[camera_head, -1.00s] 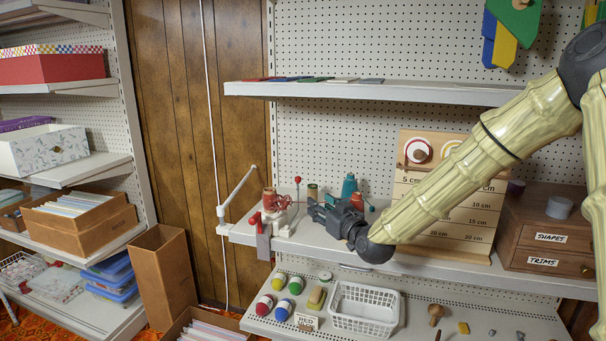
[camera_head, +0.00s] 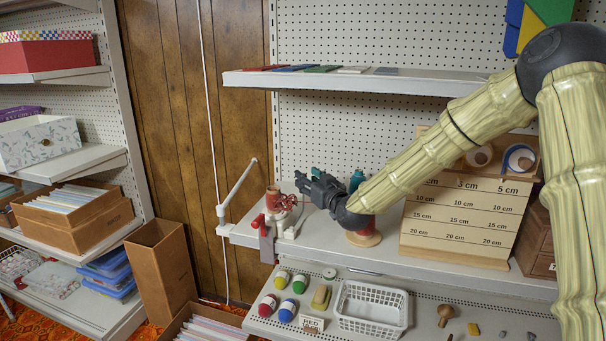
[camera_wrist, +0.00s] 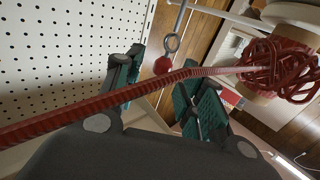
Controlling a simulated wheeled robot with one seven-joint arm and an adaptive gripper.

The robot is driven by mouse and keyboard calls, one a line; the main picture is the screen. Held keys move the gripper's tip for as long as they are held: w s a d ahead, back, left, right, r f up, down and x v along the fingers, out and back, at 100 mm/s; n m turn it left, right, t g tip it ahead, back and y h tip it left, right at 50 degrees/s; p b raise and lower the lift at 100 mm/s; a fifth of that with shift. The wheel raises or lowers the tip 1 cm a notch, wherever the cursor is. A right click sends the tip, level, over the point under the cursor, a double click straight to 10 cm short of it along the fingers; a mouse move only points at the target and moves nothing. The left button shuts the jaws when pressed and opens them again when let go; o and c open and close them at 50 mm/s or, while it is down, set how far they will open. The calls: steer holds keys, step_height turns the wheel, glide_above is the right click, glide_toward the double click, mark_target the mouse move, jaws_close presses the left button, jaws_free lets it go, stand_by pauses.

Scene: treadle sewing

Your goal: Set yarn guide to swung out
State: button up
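In the wrist view a thin grey rod with a ring (camera_wrist: 172,43) and a red ball (camera_wrist: 162,65) shows beyond my fingers; it looks like the yarn guide. The ball lies in line with the gap between the fingers, with no clear contact. My gripper (camera_wrist: 160,92) is open and empty. In the head view my gripper (camera_head: 302,181) is above the shelf, just right of and above the winder (camera_head: 279,205) with its tangled red yarn. The yarn (camera_wrist: 287,68) fills the right of the wrist view. The guide is hidden or unclear in the head view.
A red strand (camera_wrist: 90,112) crosses the wrist view in front of my fingers. A white jointed arm (camera_head: 238,187) stands at the shelf's left end. A teal cone (camera_head: 357,180) and the measuring board (camera_head: 463,220) are on the right. The upper shelf (camera_head: 350,83) hangs overhead.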

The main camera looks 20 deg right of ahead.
steer(key=shift+w+a, duration=0.2)
steer(key=shift+w, duration=0.6)
steer(key=shift+w+a, duration=0.15)
steer(key=shift+w, duration=0.6)
jaws_close()
